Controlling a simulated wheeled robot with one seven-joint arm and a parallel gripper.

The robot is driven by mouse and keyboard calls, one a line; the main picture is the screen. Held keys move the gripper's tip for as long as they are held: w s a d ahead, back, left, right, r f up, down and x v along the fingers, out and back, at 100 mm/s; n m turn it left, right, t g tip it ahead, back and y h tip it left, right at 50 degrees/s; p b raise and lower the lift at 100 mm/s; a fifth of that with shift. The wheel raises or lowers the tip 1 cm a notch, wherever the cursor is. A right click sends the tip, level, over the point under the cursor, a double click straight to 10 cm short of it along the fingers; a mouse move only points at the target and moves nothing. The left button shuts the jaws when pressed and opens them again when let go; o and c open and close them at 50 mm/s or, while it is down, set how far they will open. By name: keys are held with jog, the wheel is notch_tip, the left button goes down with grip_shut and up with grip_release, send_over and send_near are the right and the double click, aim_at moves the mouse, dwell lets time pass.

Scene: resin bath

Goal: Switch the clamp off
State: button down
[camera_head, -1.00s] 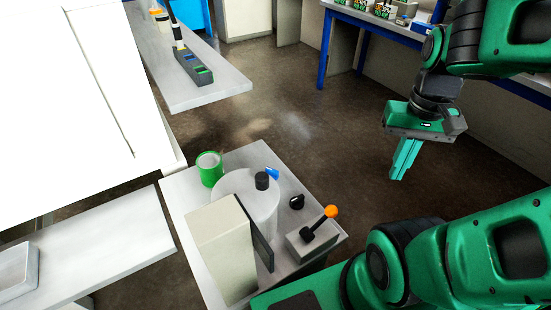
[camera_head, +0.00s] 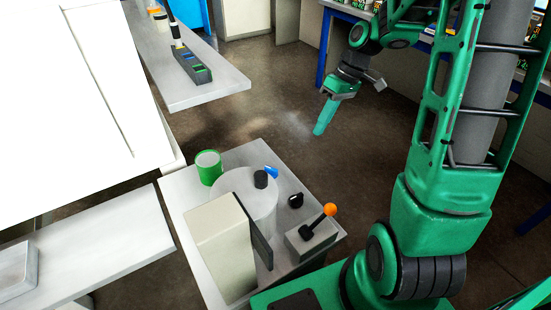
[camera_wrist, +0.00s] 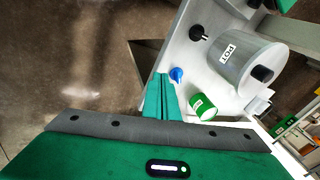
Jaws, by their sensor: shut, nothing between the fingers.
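A small grey work table (camera_head: 185,210) holds the parts. A grey box with a black lever ending in an orange ball (camera_head: 330,210) stands at its right corner, the lever tilted up. A black knob (camera_head: 296,200) sits behind it and also shows in the wrist view (camera_wrist: 197,33). A blue piece (camera_head: 271,171) is at the back edge; in the wrist view (camera_wrist: 177,74) it is close to my fingertips in the picture. I cannot read which part is the clamp's switch. My gripper (camera_head: 320,130) is shut and empty, pointing down beyond the table's back right side, apart from everything.
A pot (camera_head: 240,187) with a black lid knob, a pale box (camera_head: 222,245) with a dark panel and a green can (camera_head: 208,168) crowd the table's left half. A bench with a dark rack (camera_head: 192,67) stands behind. The floor between (camera_head: 270,90) is clear.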

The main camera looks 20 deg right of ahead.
aim_at(271, 171)
jog(key=w+a+f+n+y, duration=0.3)
jog(key=w+f+n, duration=0.1)
jog(key=w, duration=0.3)
jog(key=shift+f+n, duration=0.3)
jog(key=shift+f, duration=0.35)
jog(key=shift+w+a, duration=0.1)
jog(key=x, duration=1)
jog(key=shift+s, duration=0.2)
jog(key=shift+s+a, duration=0.8)
jog(key=shift+a, duration=0.05)
jog(key=shift+s+a, duration=0.5)
jog(key=shift+a, duration=0.1)
jog(key=shift+d, duration=0.1)
